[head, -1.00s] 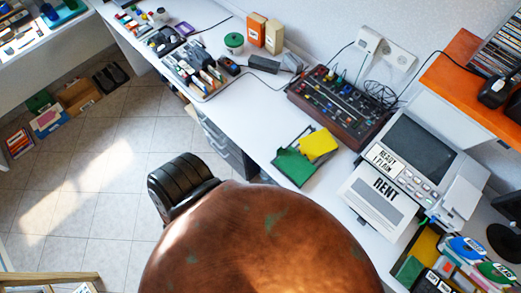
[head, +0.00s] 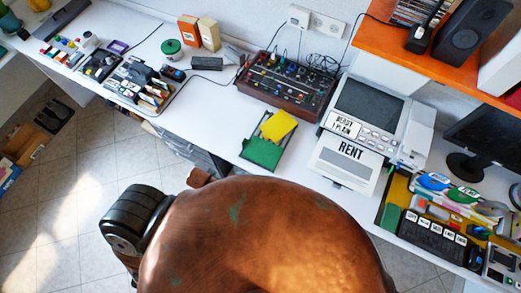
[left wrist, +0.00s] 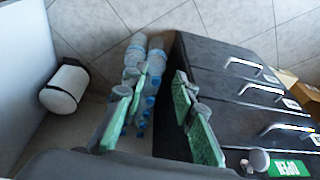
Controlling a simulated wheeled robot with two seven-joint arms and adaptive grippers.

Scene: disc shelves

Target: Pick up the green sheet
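The green sheet (head: 262,152) lies on the white desk, on a dark holder or tray, with a yellow sheet (head: 279,127) just behind it. Neither gripper shows in the head view, and nothing is touching the green sheet there. In the left wrist view my left gripper (left wrist: 155,122) is open, with its green-padded fingers spread wide and nothing between them. The green sheet is not in the left wrist view. My right gripper is not in view.
A brown mixer (head: 288,82) stands behind the sheets. A grey machine (head: 377,115) marked RENT is to their right. Bare desk (head: 215,118) lies to their left. The left wrist view shows a dark drawer cabinet (left wrist: 215,62), water bottles (left wrist: 134,62) and a white bin (left wrist: 64,90).

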